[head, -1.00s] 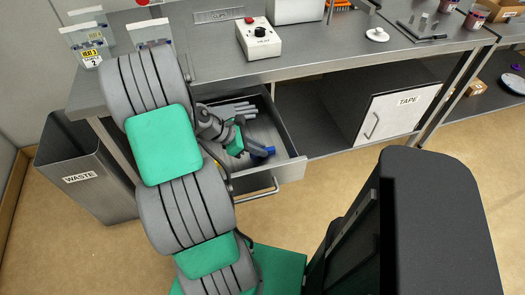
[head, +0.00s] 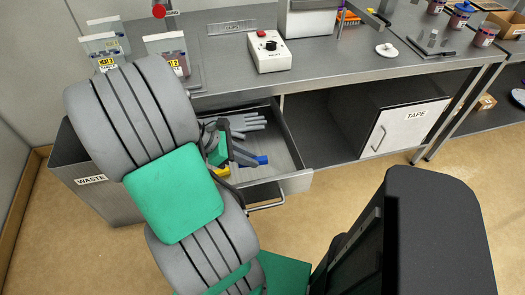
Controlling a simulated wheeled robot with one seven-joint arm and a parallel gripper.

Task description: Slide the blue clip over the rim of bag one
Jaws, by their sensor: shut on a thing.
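My gripper (head: 246,158) is inside the open drawer, low and partly screened by my own arm. It is shut on a small blue piece, which I take to be the blue clip (head: 262,160); only part of it shows beside the fingers. The labels are too small to tell which is bag one. My gripper is below and right of the bags, apart from them.
A control box with a red knob (head: 268,50) stands on the bench (head: 330,66). A waste bin (head: 100,195) stands at left. Floor right of the drawer is clear.

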